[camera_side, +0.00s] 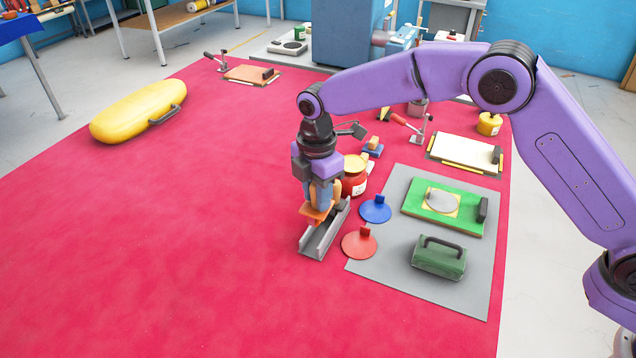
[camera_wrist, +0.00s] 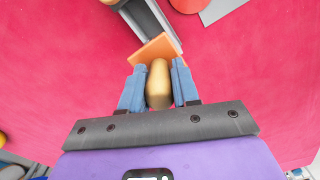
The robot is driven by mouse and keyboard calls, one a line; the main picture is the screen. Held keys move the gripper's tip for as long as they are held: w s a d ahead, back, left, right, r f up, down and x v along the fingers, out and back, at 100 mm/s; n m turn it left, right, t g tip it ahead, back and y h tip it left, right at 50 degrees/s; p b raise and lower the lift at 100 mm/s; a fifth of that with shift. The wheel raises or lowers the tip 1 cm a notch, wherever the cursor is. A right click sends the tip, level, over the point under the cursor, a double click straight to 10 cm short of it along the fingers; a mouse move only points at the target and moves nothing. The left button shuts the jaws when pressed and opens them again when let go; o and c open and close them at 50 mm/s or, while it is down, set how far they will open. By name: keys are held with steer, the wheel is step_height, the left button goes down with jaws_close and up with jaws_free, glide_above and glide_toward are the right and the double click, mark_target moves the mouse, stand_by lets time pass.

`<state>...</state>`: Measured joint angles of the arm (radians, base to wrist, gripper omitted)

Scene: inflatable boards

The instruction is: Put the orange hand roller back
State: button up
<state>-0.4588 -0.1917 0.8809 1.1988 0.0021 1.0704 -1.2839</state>
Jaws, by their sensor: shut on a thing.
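My gripper (camera_side: 323,194) is shut on the orange hand roller (camera_side: 317,213), with its blue fingers on either side of the tan handle. In the wrist view the handle (camera_wrist: 159,84) sits between the fingertips (camera_wrist: 157,77), and the roller's orange part (camera_wrist: 155,50) lies just beyond them. A grey open channel-shaped holder (camera_side: 320,243) stands on the red mat below. The orange part overlaps the holder's upper end in the side view. In the wrist view the holder (camera_wrist: 146,18) runs on beyond it, partly covered. I cannot tell whether roller and holder touch.
Right of the holder are a red disc tool (camera_side: 359,244), a blue disc tool (camera_side: 375,210) and a red pot (camera_side: 355,186). A grey sheet (camera_side: 384,262) carries a green board (camera_side: 467,221) and a green block (camera_side: 438,259).

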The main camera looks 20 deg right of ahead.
mark_target(317, 215)
steer(key=shift+f, duration=3.15)
steer(key=shift+f, duration=0.55)
stand_by(0.4)
steer(key=o, duration=1.5)
steer(key=shift+r, duration=0.1)
steer(key=shift+r, duration=2.85)
